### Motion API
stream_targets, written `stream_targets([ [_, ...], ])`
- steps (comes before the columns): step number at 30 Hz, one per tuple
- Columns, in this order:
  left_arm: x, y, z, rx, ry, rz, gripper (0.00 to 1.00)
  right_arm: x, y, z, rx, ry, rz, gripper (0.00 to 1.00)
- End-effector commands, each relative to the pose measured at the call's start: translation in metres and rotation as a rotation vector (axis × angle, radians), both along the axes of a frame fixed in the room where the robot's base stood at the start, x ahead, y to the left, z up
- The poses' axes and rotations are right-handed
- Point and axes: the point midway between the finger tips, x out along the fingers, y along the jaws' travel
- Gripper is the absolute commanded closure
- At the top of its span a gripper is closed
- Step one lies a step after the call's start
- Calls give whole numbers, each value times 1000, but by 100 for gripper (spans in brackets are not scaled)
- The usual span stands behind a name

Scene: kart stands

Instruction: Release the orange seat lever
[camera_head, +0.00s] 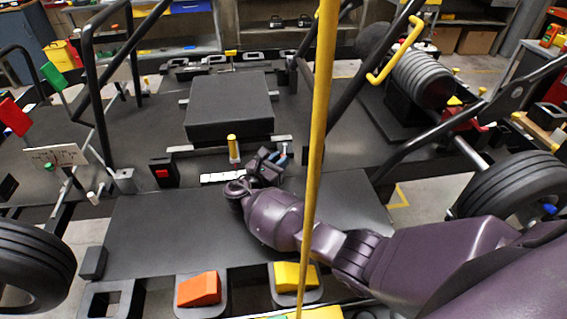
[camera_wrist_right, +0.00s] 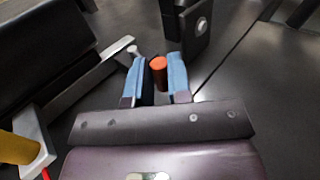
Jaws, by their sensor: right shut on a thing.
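The orange seat lever (camera_wrist_right: 158,66) shows in the right wrist view as an orange knob between the blue fingertips of my right gripper (camera_wrist_right: 158,76). The gripper is shut on it. In the head view my right gripper (camera_head: 274,157) reaches in beside the front right of the black seat (camera_head: 228,107), and the lever is hidden there by the gripper. The seat stands on the kart's dark floor. My left gripper is not in view.
A yellow-topped lever (camera_head: 234,149) stands left of my gripper. A yellow pole (camera_head: 317,120) crosses the view in front of my right arm. Orange (camera_head: 198,289) and yellow (camera_head: 294,276) pedals are at the front. A black box with a red face (camera_head: 162,172) sits to the left.

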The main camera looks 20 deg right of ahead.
Motion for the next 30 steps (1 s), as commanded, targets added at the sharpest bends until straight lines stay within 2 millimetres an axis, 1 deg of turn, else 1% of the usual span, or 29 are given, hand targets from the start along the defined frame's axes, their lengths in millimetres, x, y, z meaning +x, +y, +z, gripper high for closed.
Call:
stream_targets([
  [15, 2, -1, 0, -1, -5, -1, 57, 1, 2, 0, 0, 1, -23, 100],
  [16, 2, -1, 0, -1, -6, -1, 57, 1, 2, 0, 0, 1, -23, 79],
  [18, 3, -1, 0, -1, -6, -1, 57, 1, 2, 0, 0, 1, -22, 68],
  [21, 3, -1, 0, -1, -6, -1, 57, 1, 2, 0, 0, 1, -22, 56],
  [30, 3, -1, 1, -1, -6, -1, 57, 1, 1, 2, 0, -1, -22, 56],
])
